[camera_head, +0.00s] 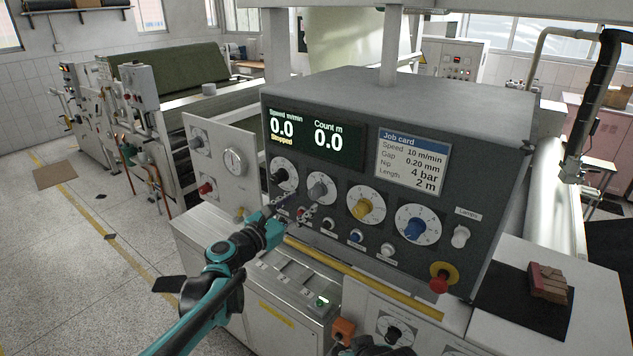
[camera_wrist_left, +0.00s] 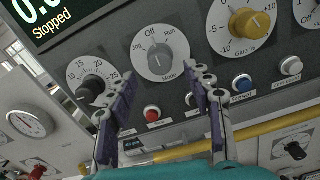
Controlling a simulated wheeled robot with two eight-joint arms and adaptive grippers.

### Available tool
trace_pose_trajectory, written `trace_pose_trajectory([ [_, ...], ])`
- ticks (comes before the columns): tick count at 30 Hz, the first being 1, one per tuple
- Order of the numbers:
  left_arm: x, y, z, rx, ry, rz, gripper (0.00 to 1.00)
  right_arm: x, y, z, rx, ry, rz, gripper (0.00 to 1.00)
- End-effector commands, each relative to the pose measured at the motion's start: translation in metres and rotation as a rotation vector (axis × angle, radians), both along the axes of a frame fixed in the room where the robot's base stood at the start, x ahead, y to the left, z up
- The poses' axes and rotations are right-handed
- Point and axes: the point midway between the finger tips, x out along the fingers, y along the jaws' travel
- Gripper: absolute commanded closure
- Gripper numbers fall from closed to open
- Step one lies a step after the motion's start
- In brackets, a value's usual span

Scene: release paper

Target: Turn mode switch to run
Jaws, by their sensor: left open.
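The mode switch is a grey knob on a round white dial marked Off, Run and Jog. It is on the dark control panel, in the head view (camera_head: 318,187) and larger in the wrist view (camera_wrist_left: 156,63). I cannot tell clearly which mark its pointer faces. My left gripper (camera_head: 296,208) is in front of the panel, just below and left of the dial in the head view. In the wrist view my left gripper (camera_wrist_left: 161,80) is open and empty, its two fingertips apart below the knob.
A black knob (camera_wrist_left: 91,89) is left of the switch and a yellow knob (camera_wrist_left: 249,22) right of it. A red button (camera_wrist_left: 152,112) is below it. A display (camera_head: 314,138) reads Stopped. A red emergency button (camera_head: 439,284) and a yellow bar (camera_head: 370,283) are lower down.

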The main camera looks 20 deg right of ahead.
Motion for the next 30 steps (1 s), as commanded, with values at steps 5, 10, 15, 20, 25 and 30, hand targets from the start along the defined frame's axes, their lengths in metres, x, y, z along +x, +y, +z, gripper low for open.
trace_pose_trajectory([
  [5, 0.018, -0.024, 0.001, 0.003, -0.002, -0.002, 0.49, 0.0, 0.0, 0.007, 0.0, 0.0, 0.0, 1.0],
  [10, 0.033, -0.044, 0.001, 0.004, -0.002, -0.002, 0.49, 0.0, 0.0, 0.012, 0.0, 0.0, 0.0, 1.0],
  [15, 0.041, -0.052, 0.0, 0.005, -0.003, 0.0, 0.49, 0.0, 0.0, 0.014, 0.0, 0.0, 0.0, 1.0],
  [20, 0.042, -0.054, -0.001, 0.005, -0.003, 0.0, 0.49, 0.0, 0.0, 0.014, 0.0, 0.0, 0.0, 1.0],
  [25, 0.042, -0.053, -0.001, 0.005, -0.003, 0.0, 0.67, 0.0, 0.0, 0.014, 0.0, 0.0, 0.0, 1.0],
  [30, 0.041, -0.053, 0.0, 0.005, -0.004, 0.0, 0.99, 0.0, 0.0, 0.014, 0.0, 0.0, 0.0, 1.0],
])
